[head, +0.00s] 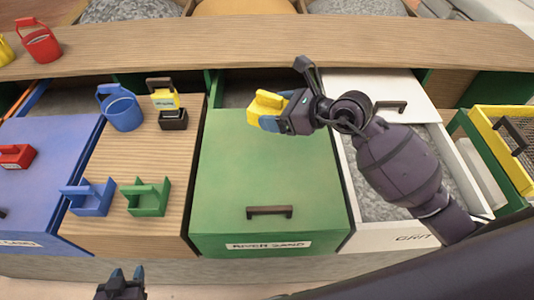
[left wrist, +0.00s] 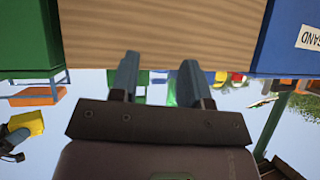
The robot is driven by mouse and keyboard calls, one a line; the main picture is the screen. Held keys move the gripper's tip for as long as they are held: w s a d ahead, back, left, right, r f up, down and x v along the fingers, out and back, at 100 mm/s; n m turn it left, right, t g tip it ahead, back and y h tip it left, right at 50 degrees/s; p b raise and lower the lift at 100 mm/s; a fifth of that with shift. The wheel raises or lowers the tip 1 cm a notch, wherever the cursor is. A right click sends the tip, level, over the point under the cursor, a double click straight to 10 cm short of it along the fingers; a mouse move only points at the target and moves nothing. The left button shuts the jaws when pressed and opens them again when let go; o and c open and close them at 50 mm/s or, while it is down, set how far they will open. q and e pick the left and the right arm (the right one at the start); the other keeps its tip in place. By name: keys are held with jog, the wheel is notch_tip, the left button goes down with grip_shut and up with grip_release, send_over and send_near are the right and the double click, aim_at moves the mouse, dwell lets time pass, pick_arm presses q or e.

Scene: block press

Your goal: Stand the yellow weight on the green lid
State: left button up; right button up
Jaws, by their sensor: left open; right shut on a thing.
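The yellow weight (head: 266,102) is in my right gripper (head: 272,117), which is shut on it over the back part of the green lid (head: 270,170). I cannot tell how far above the lid the weight is. The green lid is flat and bare, with a brown handle (head: 269,211) near its front edge. My left gripper (head: 127,274) is open and empty at the bottom left, in front of the counter. Its two fingers also show apart in the left wrist view (left wrist: 158,82), with nothing between them.
A white bin (head: 462,170) of grey grit stands open at the right. A wooden shelf (head: 250,45) runs behind.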

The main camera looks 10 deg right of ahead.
aim_at(272, 94)
jog(key=shift+w+a+r+n+g+y+p, duration=0.15)
jog(key=shift+w+r+n+y, duration=0.05)
jog(key=shift+w+r, duration=0.3)
jog(key=shift+w+a+r+n+g+y+p, duration=0.1)
jog(key=shift+w+r+n+g+y+p, duration=0.1)
jog(key=shift+w+r, duration=0.25)
jog(key=shift+w+d+r, duration=0.1)
jog(key=shift+w+r, duration=0.2)
jog(key=shift+w, duration=0.25)
notch_tip(272, 94, down, 14)
jog(key=b, duration=0.3)
jog(key=shift+f, duration=0.25)
notch_tip(272, 94, down, 5)
jog(key=shift+r+b, duration=0.1)
jog(key=shift+b, duration=0.7)
jog(key=shift+f, duration=0.3)
pick_arm(q)
notch_tip(272, 94, down, 3)
jog(key=shift+d+f, duration=0.1)
jog(key=shift+f, duration=0.1)
jog(key=shift+s+f, duration=0.15)
pick_arm(e)
jog(key=shift+f, duration=0.1)
jog(key=o, duration=1.3)
jog(key=shift+g, duration=0.25)
